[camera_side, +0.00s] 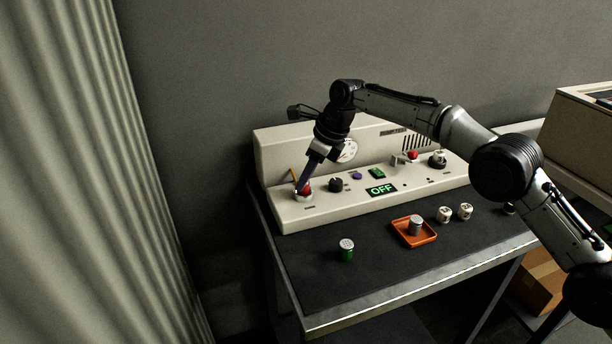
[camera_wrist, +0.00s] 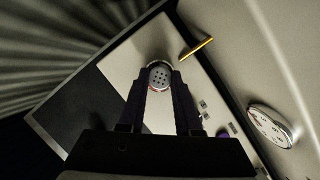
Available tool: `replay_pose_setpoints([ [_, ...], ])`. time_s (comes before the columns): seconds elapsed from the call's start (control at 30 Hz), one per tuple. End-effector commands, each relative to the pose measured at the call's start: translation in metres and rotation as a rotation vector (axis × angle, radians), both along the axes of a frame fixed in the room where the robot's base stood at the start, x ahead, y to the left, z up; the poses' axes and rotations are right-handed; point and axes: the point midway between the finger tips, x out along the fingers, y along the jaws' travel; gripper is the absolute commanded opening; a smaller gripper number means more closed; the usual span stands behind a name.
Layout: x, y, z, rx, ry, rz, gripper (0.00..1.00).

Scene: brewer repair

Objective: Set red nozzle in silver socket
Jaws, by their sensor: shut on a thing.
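The red nozzle (camera_side: 307,189) is at the left end of the cream brewer's sloped panel, gripped at my gripper's tips. In the wrist view its round grey perforated top with a thin red rim (camera_wrist: 159,74) sits between the two fingers. My gripper (camera_wrist: 160,86) is shut on it and points down at the panel. A silver ring, which looks like the silver socket (camera_side: 297,195), shows right at the nozzle's base. The fingers and nozzle hide most of it, and I cannot tell whether the nozzle is seated inside or just above it.
A yellow lever (camera_wrist: 197,47) stands close beside the nozzle. A black knob (camera_side: 336,185), an OFF display (camera_side: 381,190) and a dial gauge (camera_side: 348,150) are to the right. A green-sided shaker-like part (camera_side: 346,250), an orange tray (camera_side: 401,235) and white pieces (camera_side: 444,214) are on the dark mat.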

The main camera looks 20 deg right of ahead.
Motion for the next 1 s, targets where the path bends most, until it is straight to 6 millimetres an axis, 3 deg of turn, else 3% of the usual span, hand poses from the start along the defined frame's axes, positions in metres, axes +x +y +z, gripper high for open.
replay_pose_setpoints([
  [0.63, 0.0001, 0.0001, -0.0034, 0.0, -0.001, 0.0, 0.0],
  [0.67, 0.0001, 0.0001, -0.0032, 0.0, -0.001, 0.0, 0.38],
  [0.7, 0.0002, 0.0, -0.0032, 0.0, -0.001, 0.0, 0.45],
  [0.83, 0.0002, 0.0, -0.0034, 0.001, -0.001, 0.0, 0.68],
  [1.0, 0.0, 0.0, -0.0035, 0.001, -0.001, 0.0, 0.68],
])
